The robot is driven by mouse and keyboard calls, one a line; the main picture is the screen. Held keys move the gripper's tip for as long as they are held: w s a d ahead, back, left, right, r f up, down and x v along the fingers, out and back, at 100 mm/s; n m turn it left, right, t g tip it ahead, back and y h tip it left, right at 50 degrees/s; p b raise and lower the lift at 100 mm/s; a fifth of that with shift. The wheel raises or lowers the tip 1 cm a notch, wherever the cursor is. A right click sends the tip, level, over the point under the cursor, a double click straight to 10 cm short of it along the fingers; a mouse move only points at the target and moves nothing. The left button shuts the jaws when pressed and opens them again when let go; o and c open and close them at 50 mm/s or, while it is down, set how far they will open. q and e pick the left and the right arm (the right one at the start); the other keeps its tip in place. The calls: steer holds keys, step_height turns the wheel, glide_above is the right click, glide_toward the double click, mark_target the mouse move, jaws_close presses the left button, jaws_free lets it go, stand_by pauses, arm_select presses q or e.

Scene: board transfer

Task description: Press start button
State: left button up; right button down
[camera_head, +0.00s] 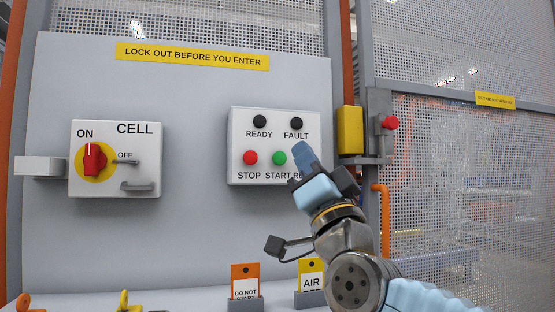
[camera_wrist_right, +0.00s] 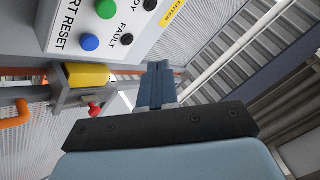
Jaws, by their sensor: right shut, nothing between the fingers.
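The green start button (camera_head: 279,158) is on a white control panel (camera_head: 236,118), right of the red stop button (camera_head: 250,157). It also shows at the top of the right wrist view (camera_wrist_right: 105,8). My right gripper (camera_head: 301,154) is shut and empty, with its blue fingertips in front of the panel's right part, just right of the start button in the picture. Its fingers also show in the right wrist view (camera_wrist_right: 158,72). I see no contact with the start button. A blue button (camera_wrist_right: 90,42) by the RESET label is hidden behind the gripper in the head view. My left gripper is out of view.
Black READY (camera_head: 260,122) and FAULT (camera_head: 296,123) lamps sit above the buttons. A CELL switch box (camera_head: 142,165) with a red knob is at left. A yellow box (camera_head: 350,130) and red knob (camera_head: 390,122) are at right. Tags (camera_head: 245,273) stand below.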

mark_target(279, 158)
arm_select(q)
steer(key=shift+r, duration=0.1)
arm_select(e)
steer(key=shift+w, duration=0.1)
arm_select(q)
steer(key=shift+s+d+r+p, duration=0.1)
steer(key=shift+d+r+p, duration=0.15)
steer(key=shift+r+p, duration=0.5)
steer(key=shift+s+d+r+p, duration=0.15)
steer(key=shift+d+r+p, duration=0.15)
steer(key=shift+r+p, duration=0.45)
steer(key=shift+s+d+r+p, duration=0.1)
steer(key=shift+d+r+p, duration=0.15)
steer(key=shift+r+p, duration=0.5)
arm_select(e)
steer(key=w+a, duration=0.2)
steer(key=w, duration=0.6)
steer(key=shift+a, duration=0.35)
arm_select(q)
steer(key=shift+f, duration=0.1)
arm_select(e)
steer(key=shift+w, duration=0.15)
steer(key=shift+w+a, duration=0.15)
steer(key=shift+w, duration=0.15)
